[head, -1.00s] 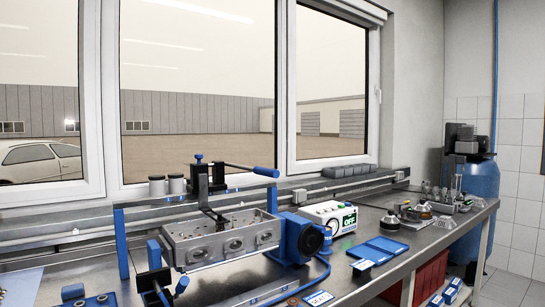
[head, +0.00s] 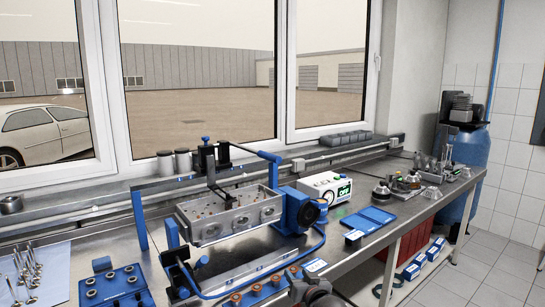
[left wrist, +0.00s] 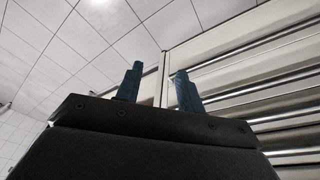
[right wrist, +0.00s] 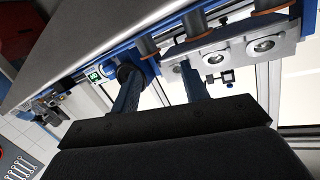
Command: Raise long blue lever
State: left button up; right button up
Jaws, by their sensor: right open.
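The long lever (head: 243,149) has a dark rod and a blue grip (head: 270,156). It juts right from the black upright of the fixture above the cylinder head, sloping slightly down to the grip. The cylinder head (head: 230,216) sits below it in the blue stand. My right gripper (head: 306,276) enters at the bottom of the head view, in front of the bench edge and well below the lever; it is open and empty in the right wrist view (right wrist: 160,72). My left gripper (left wrist: 158,72) is open and empty, facing ceiling and wall; the head view does not show it.
A blue hose (head: 270,270) curves across the bench front. A blue valve tray (head: 112,288) is at lower left, beside several valves. A blue motor housing (head: 300,210) and white control box (head: 325,188) stand right of the stand. The window is behind.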

jog(key=w+a+r+n+t+y, duration=0.1)
jog(key=w+r, duration=0.4)
jog(key=r, duration=0.3)
jog(key=w+a+r+t+y, duration=0.2)
jog(key=w+r, duration=0.2)
jog(key=r, duration=0.3)
jog(key=n+y, duration=0.2)
jog(key=y, duration=0.1)
send_near(271, 158)
jog(key=w+a, duration=0.1)
jog(key=w, duration=0.3)
jog(key=shift+t, duration=0.4)
jog(key=p+x, duration=0.2)
jog(key=x, duration=0.4)
jog(key=shift+w+a+r+p, duration=0.1)
jog(key=shift+w+a+p, duration=0.15)
jog(key=shift+p, duration=0.05)
pick_arm(q)
jog(key=s+d+x, duration=0.1)
jog(key=s+x, duration=0.1)
jog(key=x, duration=1)
jog(key=shift+d+f+g, duration=0.2)
jog(key=shift+f+g, duration=0.05)
jog(key=shift+g, duration=0.15)
pick_arm(e)
jog(key=shift+w+a+r, duration=0.1)
jog(key=shift+w+a, duration=0.1)
jog(key=shift+w, duration=0.2)
pick_arm(q)
jog(key=shift+s, duration=0.15)
